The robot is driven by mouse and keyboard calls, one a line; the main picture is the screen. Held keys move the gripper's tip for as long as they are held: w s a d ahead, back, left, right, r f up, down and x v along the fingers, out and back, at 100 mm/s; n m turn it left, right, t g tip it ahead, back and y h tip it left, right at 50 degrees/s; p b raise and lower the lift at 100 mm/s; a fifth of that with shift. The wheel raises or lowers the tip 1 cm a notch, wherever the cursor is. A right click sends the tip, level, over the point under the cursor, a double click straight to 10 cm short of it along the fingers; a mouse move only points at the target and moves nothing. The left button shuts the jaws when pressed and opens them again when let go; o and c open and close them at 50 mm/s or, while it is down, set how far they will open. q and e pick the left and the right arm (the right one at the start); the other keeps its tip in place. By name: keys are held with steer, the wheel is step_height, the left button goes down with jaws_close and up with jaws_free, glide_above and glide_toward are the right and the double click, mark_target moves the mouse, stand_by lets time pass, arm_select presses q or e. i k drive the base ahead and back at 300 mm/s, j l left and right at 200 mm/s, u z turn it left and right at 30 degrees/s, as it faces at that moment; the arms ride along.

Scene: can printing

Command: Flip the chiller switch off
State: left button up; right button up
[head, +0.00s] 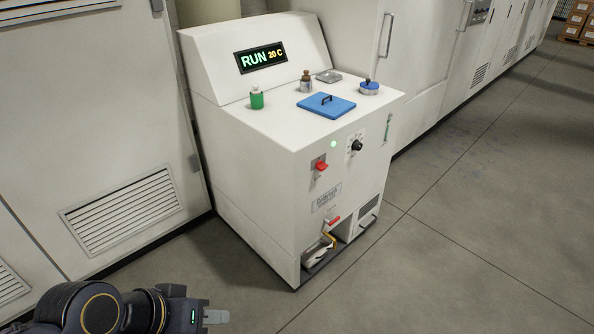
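The chiller (250,150) is a white cabinet in the middle of the head view. Its sloped display (262,58) reads RUN 20 C. The red switch (321,166) is on the upper front face and sticks out. A small green light (333,144) glows above it, and a black knob (356,145) is to its right. My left gripper (216,317) is at the bottom edge, low and left of the chiller, apart from it. Its finger opening cannot be made out. My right gripper is out of view.
On the chiller top are a blue lid (326,106), a green bottle (257,98), a brown bottle (306,82) and a blue-capped item (369,88). A red-handled valve (332,221) protrudes low in front. Grey floor (450,270) is clear at right; white cabinets (90,110) stand behind.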

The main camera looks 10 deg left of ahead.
mark_target(321, 166)
steer(key=i+j+z, duration=0.15)
steer(key=i, duration=0.35)
steer(key=i+j+z, duration=0.2)
steer(key=i, duration=0.3)
steer(key=i+j+z, duration=0.15)
steer(key=i+j, duration=0.25)
steer(key=i, duration=0.05)
